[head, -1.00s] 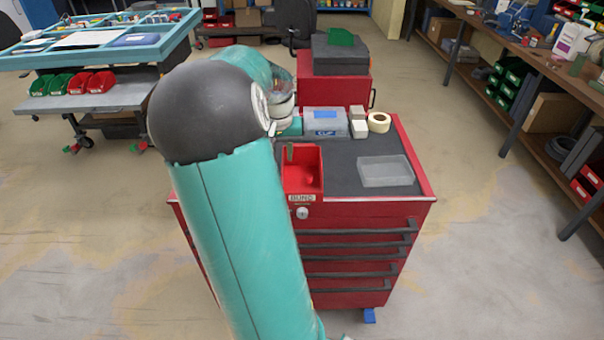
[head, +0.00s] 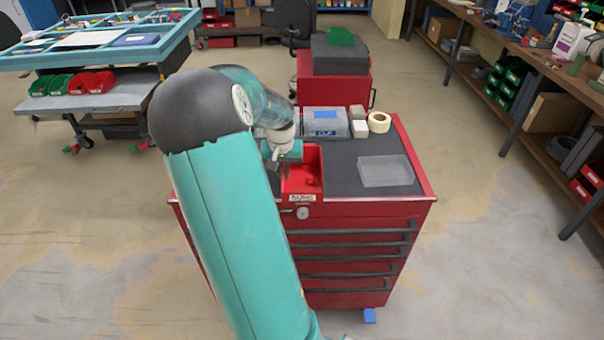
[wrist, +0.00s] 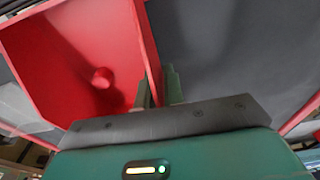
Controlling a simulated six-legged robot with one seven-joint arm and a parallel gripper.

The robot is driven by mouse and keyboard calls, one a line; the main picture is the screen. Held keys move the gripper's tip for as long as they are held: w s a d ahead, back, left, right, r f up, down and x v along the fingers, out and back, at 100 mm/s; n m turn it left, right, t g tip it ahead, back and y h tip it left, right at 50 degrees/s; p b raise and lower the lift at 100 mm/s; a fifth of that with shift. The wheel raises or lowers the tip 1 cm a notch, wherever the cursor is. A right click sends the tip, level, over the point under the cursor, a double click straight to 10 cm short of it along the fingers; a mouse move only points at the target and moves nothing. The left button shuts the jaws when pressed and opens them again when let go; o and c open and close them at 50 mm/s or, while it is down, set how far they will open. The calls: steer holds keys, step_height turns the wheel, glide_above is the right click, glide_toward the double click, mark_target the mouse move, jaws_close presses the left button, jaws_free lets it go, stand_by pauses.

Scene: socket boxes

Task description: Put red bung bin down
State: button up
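The red bung bin (head: 302,187) is an open-topped box with a label on its front, upright at the front edge of the cart's dark top. In the wrist view the bin (wrist: 50,65) fills the left, with a small round red bung (wrist: 102,77) inside it. My gripper (wrist: 159,85) has its two fingers close together, one on each side of the bin's side wall, and appears clamped on it. In the head view my gripper (head: 290,157) is over the back left of the bin and hides part of its rim. The bin's underside is hidden.
The red cart's dark top (head: 345,165) carries a clear tray (head: 386,171) to the right. Bare top lies between the bin and tray.

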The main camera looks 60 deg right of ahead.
jaws_close()
